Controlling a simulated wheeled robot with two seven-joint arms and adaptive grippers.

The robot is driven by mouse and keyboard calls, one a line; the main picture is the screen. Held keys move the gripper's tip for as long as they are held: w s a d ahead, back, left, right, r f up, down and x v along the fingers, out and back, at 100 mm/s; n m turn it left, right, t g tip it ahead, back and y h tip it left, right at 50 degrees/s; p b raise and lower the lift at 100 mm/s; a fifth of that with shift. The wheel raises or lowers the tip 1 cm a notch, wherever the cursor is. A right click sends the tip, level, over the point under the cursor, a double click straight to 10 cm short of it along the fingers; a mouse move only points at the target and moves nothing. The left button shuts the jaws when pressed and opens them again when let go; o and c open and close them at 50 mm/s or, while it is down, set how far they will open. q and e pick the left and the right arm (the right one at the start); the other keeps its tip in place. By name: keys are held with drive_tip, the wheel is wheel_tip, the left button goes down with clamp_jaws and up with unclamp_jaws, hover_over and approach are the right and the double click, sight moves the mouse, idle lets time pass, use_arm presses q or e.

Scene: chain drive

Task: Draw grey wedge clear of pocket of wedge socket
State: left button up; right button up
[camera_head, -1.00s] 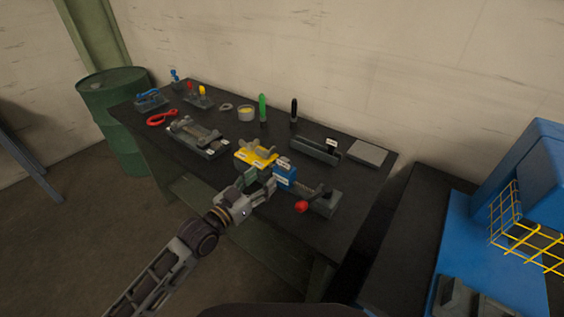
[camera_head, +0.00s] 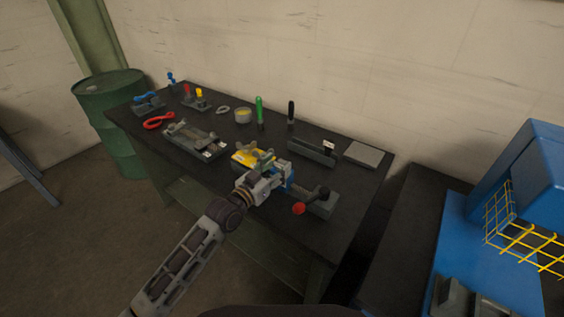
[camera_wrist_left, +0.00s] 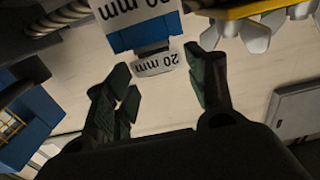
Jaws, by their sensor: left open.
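A blue block (camera_head: 287,182) with a white label, which looks like the wedge socket, sits on the bench, partly hidden by my left gripper (camera_head: 277,177). In the left wrist view the blue block (camera_wrist_left: 145,38) shows a "20 mm" label. A dark grey piece (camera_wrist_left: 152,47), likely the grey wedge, sticks out of it with a "20 mm" tag (camera_wrist_left: 157,64). My left gripper (camera_wrist_left: 165,78) is open; its fingers lie either side of the tag in that view, with visible gaps. How deep the wedge sits in the pocket is hidden. My right gripper is not in view.
A yellow fixture (camera_head: 247,155) with silvery winged parts stands left of the blue block. A grey block (camera_head: 322,204) and red ball (camera_head: 298,208) are close on its right. A long dark tray (camera_head: 312,152) and upright green handle (camera_head: 259,108) stand behind.

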sight(282, 161)
use_arm(q)
drive_tip(key=shift+x, duration=1.45)
drive_tip(key=shift+w+d, duration=0.1)
drive_tip(key=shift+w, duration=0.1)
drive_tip(key=c, duration=1)
clamp_jaws()
drive_tip(key=shift+r, duration=0.1)
drive_tip(key=shift+r+p, duration=0.2)
drive_tip(key=shift+p, duration=0.15)
drive_tip(key=shift+r, duration=0.25)
drive_tip(key=shift+r+p, duration=0.2)
drive_tip(key=shift+p, duration=0.15)
drive_tip(key=shift+r, duration=0.2)
drive_tip(key=shift+r+p, duration=0.5)
drive_tip(key=shift+p, duration=0.1)
drive_tip(key=shift+r+p, duration=0.3)
drive_tip(key=shift+r, duration=0.05)
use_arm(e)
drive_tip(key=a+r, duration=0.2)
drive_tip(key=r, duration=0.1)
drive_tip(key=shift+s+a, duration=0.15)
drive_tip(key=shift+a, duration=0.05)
